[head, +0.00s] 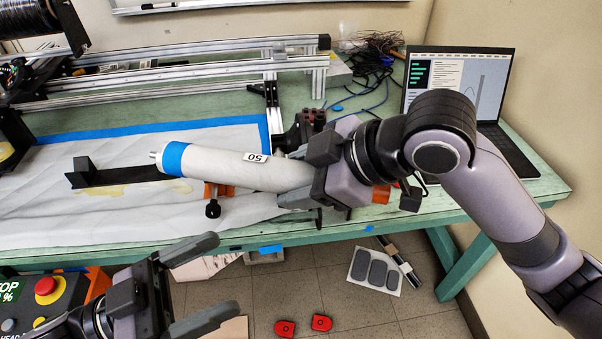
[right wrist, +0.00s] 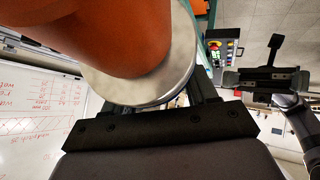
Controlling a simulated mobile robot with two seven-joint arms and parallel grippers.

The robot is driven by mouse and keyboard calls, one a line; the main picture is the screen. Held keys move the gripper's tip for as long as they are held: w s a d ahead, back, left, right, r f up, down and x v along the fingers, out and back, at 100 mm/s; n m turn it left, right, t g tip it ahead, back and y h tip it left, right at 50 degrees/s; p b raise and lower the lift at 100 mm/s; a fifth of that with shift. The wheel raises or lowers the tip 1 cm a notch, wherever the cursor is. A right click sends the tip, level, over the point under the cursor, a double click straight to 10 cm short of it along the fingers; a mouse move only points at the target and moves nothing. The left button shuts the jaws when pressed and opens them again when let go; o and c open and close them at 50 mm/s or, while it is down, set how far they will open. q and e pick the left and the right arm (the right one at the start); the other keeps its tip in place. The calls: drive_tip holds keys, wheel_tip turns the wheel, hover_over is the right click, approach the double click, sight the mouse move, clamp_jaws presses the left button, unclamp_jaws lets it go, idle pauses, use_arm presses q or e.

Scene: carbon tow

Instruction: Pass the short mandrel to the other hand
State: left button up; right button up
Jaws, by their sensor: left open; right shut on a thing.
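The short mandrel (head: 222,168) is a pale grey cylinder with a blue band near its left end, a metal stub and a "50" label. My right gripper (head: 298,174) is shut on its right end, and the mandrel points left over the table edge area. In the right wrist view the pale mandrel (right wrist: 150,86) is partly hidden by a large orange part close to the camera. My left gripper (head: 214,281) is open and empty, below the mandrel and apart from it. It also shows in the right wrist view (right wrist: 268,76).
The green table (head: 360,217) carries a white sheet (head: 110,215), a black bracket (head: 120,177), an aluminium frame (head: 200,72) and a laptop (head: 455,70). An orange support (head: 216,190) shows below the mandrel. A control box with a red button (head: 47,288) stands lower left.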

drive_tip(key=shift+r, duration=0.1)
use_arm(q)
drive_tip(key=w+a+f+n+t+y, duration=0.4)
drive_tip(key=w+f+n+t+y, duration=0.4)
drive_tip(key=f, duration=0.3)
drive_tip(key=s+a+f+n+g+y, duration=0.1)
drive_tip(key=s+a+f+y, duration=0.1)
drive_tip(key=f, duration=0.3)
drive_tip(key=s+a+f+n+g+y, duration=0.1)
drive_tip(key=s+f+g+y, duration=0.1)
drive_tip(key=f+y, duration=0.2)
drive_tip(key=s+a+f+n+g+y, duration=0.1)
drive_tip(key=s+a+f+g+y, duration=0.1)
drive_tip(key=f, duration=0.6)
drive_tip(key=shift+s+a+n+y, duration=0.35)
drive_tip(key=shift+s+y, duration=0.15)
drive_tip(key=shift+s, duration=0.1)
